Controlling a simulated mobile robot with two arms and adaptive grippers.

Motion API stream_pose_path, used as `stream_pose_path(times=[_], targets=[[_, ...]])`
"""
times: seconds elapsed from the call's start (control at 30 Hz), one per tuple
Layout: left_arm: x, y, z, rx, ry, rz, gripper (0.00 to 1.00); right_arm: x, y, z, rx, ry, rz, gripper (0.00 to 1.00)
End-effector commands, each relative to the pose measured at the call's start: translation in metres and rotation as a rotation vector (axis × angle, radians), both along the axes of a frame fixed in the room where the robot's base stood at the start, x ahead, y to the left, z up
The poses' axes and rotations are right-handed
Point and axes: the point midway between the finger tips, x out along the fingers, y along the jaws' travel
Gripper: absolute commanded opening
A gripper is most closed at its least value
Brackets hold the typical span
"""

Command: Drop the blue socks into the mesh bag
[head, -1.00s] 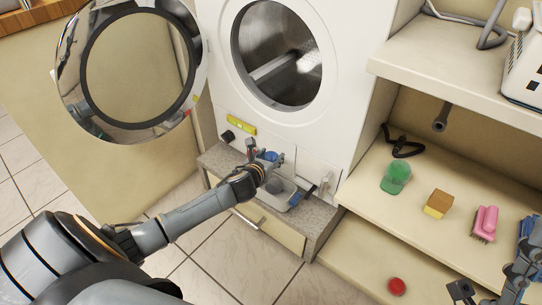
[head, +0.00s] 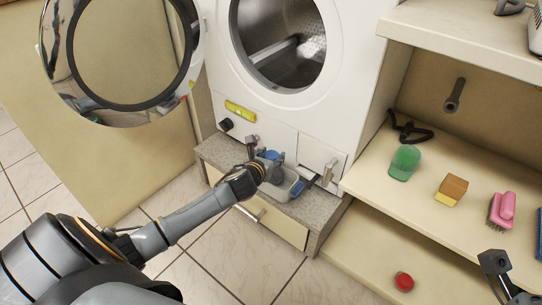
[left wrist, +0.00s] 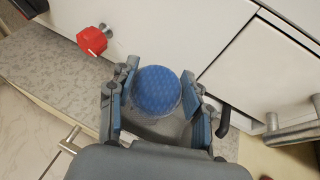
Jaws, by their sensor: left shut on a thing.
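The blue socks (left wrist: 157,92) form a round, textured bundle between the fingers of my left gripper (left wrist: 160,84) in the left wrist view. In the head view the socks (head: 271,156) are a small blue patch at my left gripper (head: 276,166), which is shut on them over the ledge below the machine. A grey, partly see-through shape (left wrist: 165,126) shows under the socks; I cannot tell whether it is the mesh bag. My right gripper (head: 494,264) shows only in part at the lower right, and its opening is unclear.
The machine's round door (head: 122,52) stands open at left. A red knob (left wrist: 92,41) is near the left gripper. The shelf at right holds a green item (head: 404,162), a sponge (head: 451,190) and a pink brush (head: 502,210). A red round item (head: 403,282) lies lower.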

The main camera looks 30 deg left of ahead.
Motion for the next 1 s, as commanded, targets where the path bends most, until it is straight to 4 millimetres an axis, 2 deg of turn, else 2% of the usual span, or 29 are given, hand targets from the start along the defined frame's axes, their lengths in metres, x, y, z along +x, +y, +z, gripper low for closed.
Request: stream_pose_path(times=[0.17, 0.2, 0.33, 0.77, 1.0], targets=[[0.000, 0.000, 0.001, 0.000, -0.001, 0.000, 0.17, 0.000, 0.000, 0.000, 0.000, 0.000, 0.000, 0.40], [0.000, 0.000, 0.001, 0.000, -0.001, 0.000, 0.51, 0.000, 0.000, 0.001, 0.000, 0.000, 0.000, 0.40], [0.000, 0.000, 0.001, 0.000, -0.001, 0.000, 0.76, 0.000, 0.000, 0.000, 0.000, 0.000, 0.000, 0.40], [-0.006, -0.001, 0.002, 0.002, 0.001, -0.001, 0.76, 0.000, 0.000, 0.000, 0.000, 0.001, 0.000, 0.40], [-0.039, -0.008, 0.015, 0.002, 0.003, -0.003, 0.76, 0.000, 0.000, 0.000, 0.000, 0.001, 0.000, 0.40]])
